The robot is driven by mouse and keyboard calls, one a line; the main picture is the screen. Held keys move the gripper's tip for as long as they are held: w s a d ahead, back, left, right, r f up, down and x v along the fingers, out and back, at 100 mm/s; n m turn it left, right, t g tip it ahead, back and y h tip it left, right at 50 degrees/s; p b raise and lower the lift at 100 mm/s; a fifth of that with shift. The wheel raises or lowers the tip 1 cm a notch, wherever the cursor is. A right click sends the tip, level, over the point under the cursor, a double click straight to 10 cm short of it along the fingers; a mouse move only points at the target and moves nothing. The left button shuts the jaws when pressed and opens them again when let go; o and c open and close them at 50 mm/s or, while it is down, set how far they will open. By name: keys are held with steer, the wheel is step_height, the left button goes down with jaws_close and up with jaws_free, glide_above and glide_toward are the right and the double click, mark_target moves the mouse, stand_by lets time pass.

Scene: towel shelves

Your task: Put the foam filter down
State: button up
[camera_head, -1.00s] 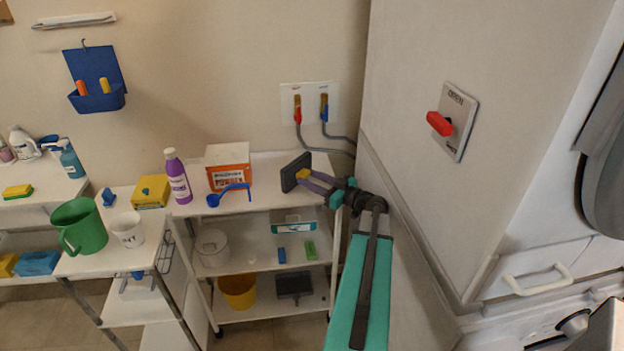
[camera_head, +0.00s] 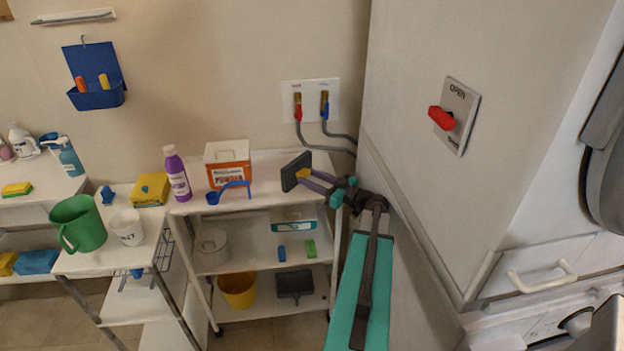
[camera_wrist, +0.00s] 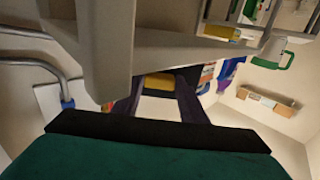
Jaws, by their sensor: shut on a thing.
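The foam filter (camera_head: 293,172) looks like a dark grey square pad with a yellow grip (camera_head: 303,174). It is upright and slightly tilted at the right end of the cart's white top shelf (camera_head: 272,171). I cannot tell whether its lower edge touches the shelf. My gripper (camera_head: 308,177), with purple fingers, reaches in from the right and is shut on the yellow grip. In the wrist view the yellow grip (camera_wrist: 160,82) shows between the fingers; most else close by is hidden by my own parts.
An orange-and-white powder box (camera_head: 228,166), a blue scoop (camera_head: 229,192) and a purple bottle (camera_head: 177,177) stand left of the filter. Bare shelf lies between scoop and filter. Wall taps with hoses (camera_head: 341,141) are behind, and a large white machine (camera_head: 440,200) is close on the right.

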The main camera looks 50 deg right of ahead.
steer(key=shift+f+b, duration=0.25)
steer(key=shift+b, duration=0.1)
steer(key=o, duration=1.1)
steer(key=shift+o, duration=0.2)
steer(key=shift+r, duration=0.25)
steer(key=shift+r+b, duration=0.9)
steer(key=shift+r, duration=0.55)
steer(key=s+a+r, duration=0.1)
steer(key=s+a, duration=0.4)
steer(key=s, duration=0.1)
steer(key=shift+s+a, duration=0.15)
steer(key=shift+a, duration=0.25)
steer(key=shift+s+a+r+p, duration=0.15)
steer(key=shift+p, duration=0.15)
